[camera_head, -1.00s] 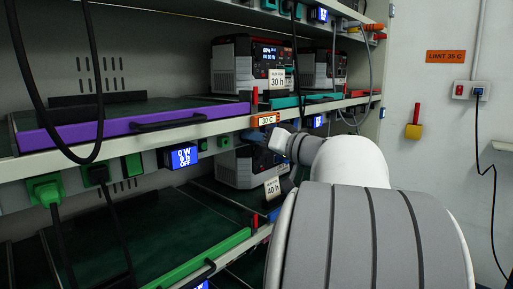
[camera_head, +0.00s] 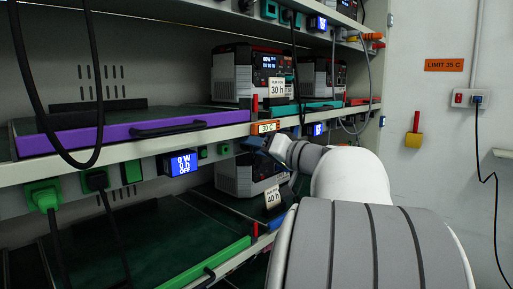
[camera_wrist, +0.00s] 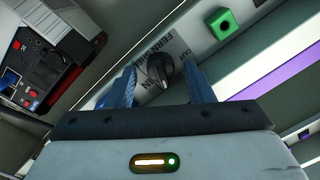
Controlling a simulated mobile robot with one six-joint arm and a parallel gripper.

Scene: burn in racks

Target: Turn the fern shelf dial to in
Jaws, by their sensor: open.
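The fern shelf dial (camera_wrist: 160,70) is a dark knob on a pale plate in the wrist view, with FERN, IN and OUT lettering around it. I cannot tell for sure which mark it points at. My gripper (camera_wrist: 161,84) is open, with one blue finger on each side of the dial; contact is not clear. In the head view my gripper (camera_head: 262,146) is at the shelf's front rail, below the orange 30 C display (camera_head: 265,127), and the dial is hidden there.
A purple-edged tray (camera_head: 100,135) lies left on the upper shelf. A green-edged tray (camera_head: 215,262) lies below. A green square block (camera_wrist: 221,22) stands near the dial. A power unit (camera_wrist: 38,65) shows at upper left. Dark cables hang in front of the shelves at left.

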